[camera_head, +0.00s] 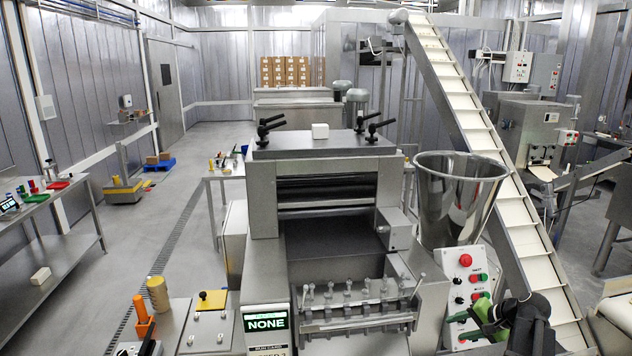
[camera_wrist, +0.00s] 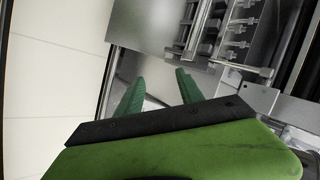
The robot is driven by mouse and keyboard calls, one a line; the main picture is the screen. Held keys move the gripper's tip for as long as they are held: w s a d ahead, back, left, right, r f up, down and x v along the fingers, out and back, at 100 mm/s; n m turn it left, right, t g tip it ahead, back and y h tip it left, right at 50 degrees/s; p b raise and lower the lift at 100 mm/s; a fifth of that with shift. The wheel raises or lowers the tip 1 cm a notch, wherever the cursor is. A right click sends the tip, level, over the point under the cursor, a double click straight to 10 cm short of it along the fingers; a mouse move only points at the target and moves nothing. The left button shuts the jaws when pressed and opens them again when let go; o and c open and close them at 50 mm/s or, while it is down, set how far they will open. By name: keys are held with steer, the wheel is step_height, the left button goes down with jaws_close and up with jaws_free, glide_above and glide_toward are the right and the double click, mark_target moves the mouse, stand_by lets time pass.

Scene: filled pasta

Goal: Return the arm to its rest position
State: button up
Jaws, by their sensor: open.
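My gripper (camera_wrist: 160,88) shows in the wrist view with its two green fingers apart and nothing between them. In the head view my gripper (camera_head: 484,322) is at the lower right, in front of the control panel (camera_head: 466,268) with its red and green buttons. The dark end of my arm (camera_head: 530,325) is beside it. I cannot tell from the head view whether the gripper touches the panel. Part of the panel's lower right is hidden behind it.
The pasta machine (camera_head: 320,225) fills the middle, with a steel hopper (camera_head: 460,200) on its right. An inclined conveyor (camera_head: 480,130) rises behind the hopper. A display reading NONE (camera_head: 265,320) is at the front. Open floor (camera_head: 140,230) lies to the left, before a steel bench (camera_head: 75,240).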

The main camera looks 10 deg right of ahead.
steer(key=a+f+n+g+h+b, duration=0.1)
steer(key=a+f, duration=0.4)
steer(key=a, duration=0.8)
steer(key=s+a+f+n+g+h+b, duration=0.1)
steer(key=a+f+n+g+b, duration=0.3)
steer(key=a, duration=0.9)
steer(key=s+a+f+n+g+h+b, duration=0.1)
steer(key=a+f+n+b, duration=0.3)
steer(key=a, duration=0.9)
step_height(320, 180, down, 3)
steer(key=shift+s+a+r+n+g, duration=0.1)
steer(key=shift+s+a+n+g, duration=0.2)
steer(key=shift+n+g, duration=0.65)
steer(key=shift+n+t, duration=0.25)
